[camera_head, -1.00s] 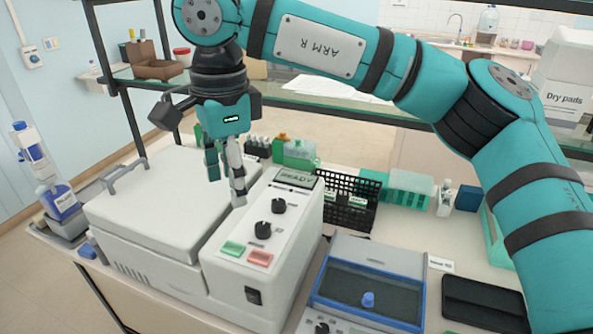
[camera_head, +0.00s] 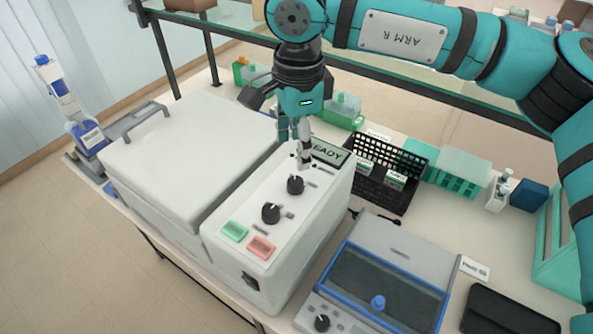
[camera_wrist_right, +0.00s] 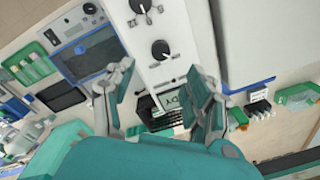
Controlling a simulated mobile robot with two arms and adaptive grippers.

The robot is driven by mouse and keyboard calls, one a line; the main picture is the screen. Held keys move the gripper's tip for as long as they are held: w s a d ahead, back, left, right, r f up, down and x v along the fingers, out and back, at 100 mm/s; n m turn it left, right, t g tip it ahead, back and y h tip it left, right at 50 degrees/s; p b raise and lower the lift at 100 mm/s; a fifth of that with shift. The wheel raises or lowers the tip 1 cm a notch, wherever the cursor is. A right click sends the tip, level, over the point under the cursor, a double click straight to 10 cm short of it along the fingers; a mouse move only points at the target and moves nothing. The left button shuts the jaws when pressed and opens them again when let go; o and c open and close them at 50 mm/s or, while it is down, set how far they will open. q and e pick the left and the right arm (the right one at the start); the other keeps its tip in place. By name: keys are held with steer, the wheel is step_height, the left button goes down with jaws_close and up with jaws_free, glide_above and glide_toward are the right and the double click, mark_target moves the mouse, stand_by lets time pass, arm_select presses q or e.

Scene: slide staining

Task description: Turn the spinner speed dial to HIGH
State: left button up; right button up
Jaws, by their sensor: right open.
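The white spinner has a control panel (camera_head: 315,190) with two black dials, an upper one (camera_head: 295,184) and a lower one (camera_head: 271,213). Their labels are too small to read, so I cannot tell which is the speed dial. A display (camera_head: 328,152) reading READY sits above them. My right gripper (camera_head: 296,158) is open and empty, pointing down just above and behind the upper dial, apart from it. In the right wrist view the upper dial (camera_wrist_right: 160,49) lies between and a little beyond the spread fingertips (camera_wrist_right: 160,72), with the lower dial (camera_wrist_right: 140,6) beyond. My left gripper is not in view.
The spinner's closed lid (camera_head: 190,150) is left of the panel. Green (camera_head: 234,231) and red (camera_head: 261,247) buttons lie in front of the dials. A black rack (camera_head: 388,170) and a blue-framed device (camera_head: 380,290) stand to the right. A glass shelf (camera_head: 440,95) runs behind.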

mark_target(296, 181)
steer(key=f+p, duration=0.1)
steer(key=f, duration=0.1)
steer(key=f+p, duration=0.1)
steer(key=f, duration=0.2)
steer(key=shift+w+f, duration=0.2)
steer(key=shift+f, duration=0.05)
step_height(296, 181, down, 3)
steer(key=shift+f+p, duration=0.2)
steer(key=shift+p, duration=0.3)
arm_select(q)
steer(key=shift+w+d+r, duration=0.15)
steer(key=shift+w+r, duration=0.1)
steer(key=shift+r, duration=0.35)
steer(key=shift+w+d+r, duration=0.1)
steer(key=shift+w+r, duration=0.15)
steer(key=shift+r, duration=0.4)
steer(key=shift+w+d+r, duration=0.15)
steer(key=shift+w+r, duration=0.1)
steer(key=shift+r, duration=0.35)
arm_select(e)
steer(key=shift+w+f, duration=0.1)
steer(key=shift+f, duration=0.3)
steer(key=shift+c, duration=0.3)
